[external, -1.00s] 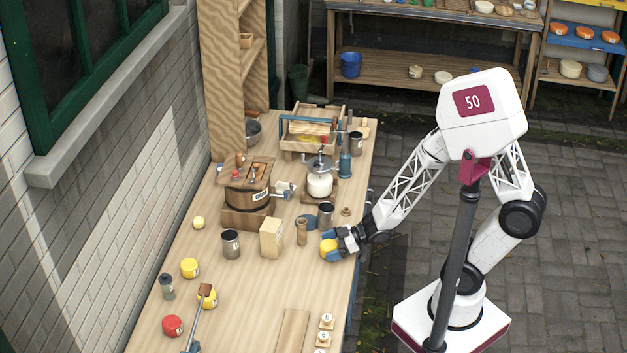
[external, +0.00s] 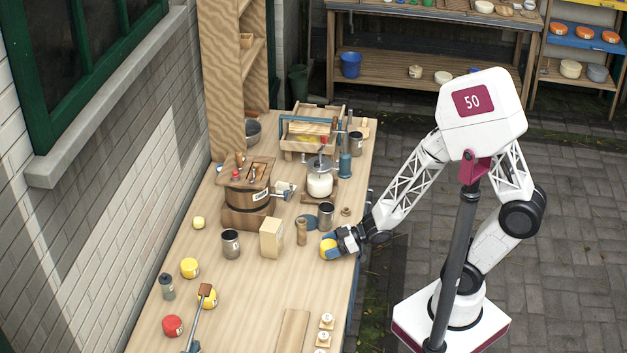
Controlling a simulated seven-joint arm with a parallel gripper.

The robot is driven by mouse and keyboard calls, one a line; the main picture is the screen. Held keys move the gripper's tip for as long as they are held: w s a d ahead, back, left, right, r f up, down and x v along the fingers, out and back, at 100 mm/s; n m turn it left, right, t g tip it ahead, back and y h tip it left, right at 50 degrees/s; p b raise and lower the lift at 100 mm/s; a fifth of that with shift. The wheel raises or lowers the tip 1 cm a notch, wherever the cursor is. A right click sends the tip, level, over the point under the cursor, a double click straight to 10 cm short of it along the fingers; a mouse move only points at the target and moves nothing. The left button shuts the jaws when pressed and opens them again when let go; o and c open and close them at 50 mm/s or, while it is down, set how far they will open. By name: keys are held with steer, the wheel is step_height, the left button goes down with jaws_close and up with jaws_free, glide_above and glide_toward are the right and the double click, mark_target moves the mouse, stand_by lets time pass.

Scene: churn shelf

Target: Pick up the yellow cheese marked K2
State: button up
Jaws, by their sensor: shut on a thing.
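A yellow cheese (external: 326,248) is between the fingers of my gripper (external: 333,244), near the right edge of the workbench. My gripper is shut on it. It is low over the bench top, and I cannot tell whether the cheese touches the wood. No marking on this cheese can be read, so K2 is not confirmed. Other yellow cheeses stand on the left of the bench: one (external: 189,268) in the open, one (external: 207,301) partly behind a long-handled tool, and a small pale one (external: 199,223) farther back.
A wooden peg-shaped piece (external: 302,232), a tan block (external: 271,238) and a metal cup (external: 326,214) stand close to my gripper. A wooden churn (external: 247,197) is behind. A red cheese (external: 172,326) is front left.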

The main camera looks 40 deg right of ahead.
mark_target(330, 244)
steer(key=shift+r, duration=0.15)
steer(key=shift+r, duration=0.35)
step_height(330, 244, up, 3)
steer(key=shift+f, duration=0.1)
steer(key=s+d+r, duration=0.1)
steer(key=s+d, duration=0.8)
steer(key=s, duration=0.3)
steer(key=shift+s+d+r, duration=0.15)
steer(key=shift+s+d, duration=0.05)
steer(key=shift+s+d, duration=0.1)
steer(key=shift+s, duration=0.1)
stand_by(0.5)
